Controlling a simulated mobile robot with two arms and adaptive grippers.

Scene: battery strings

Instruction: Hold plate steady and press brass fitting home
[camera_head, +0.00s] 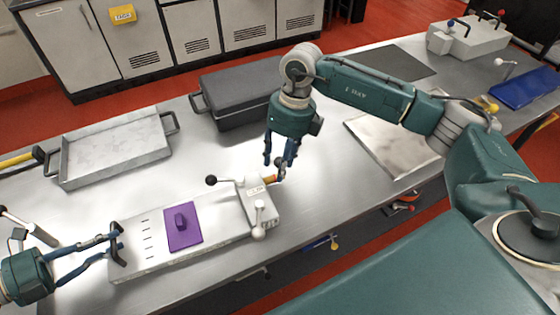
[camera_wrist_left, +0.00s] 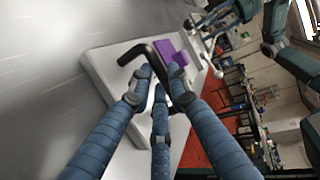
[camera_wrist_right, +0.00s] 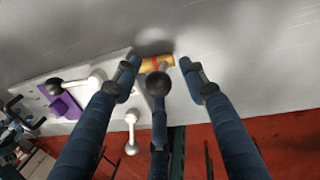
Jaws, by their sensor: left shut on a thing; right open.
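The pale plate (camera_head: 215,225) lies on the bench with a purple pad (camera_head: 183,228) on it and a white block (camera_head: 262,205) at its right end. My left gripper (camera_head: 114,243) is shut on the black handle at the plate's left end; the handle (camera_wrist_left: 148,52) shows between its fingers in the left wrist view. The brass fitting (camera_wrist_right: 156,62), with a red band, sits at the block's far edge. My right gripper (camera_wrist_right: 158,70) is open, its fingertips on either side of the fitting; contact is unclear. In the head view, the right fingers (camera_head: 280,162) partly hide the fitting.
A ball-ended lever (camera_head: 212,180) and a white lever (camera_head: 258,215) stick out from the block. A grey tray (camera_head: 110,150) and a dark case (camera_head: 235,95) stand behind. A flat metal sheet (camera_head: 395,145) lies to the right. The bench left of the case is partly clear.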

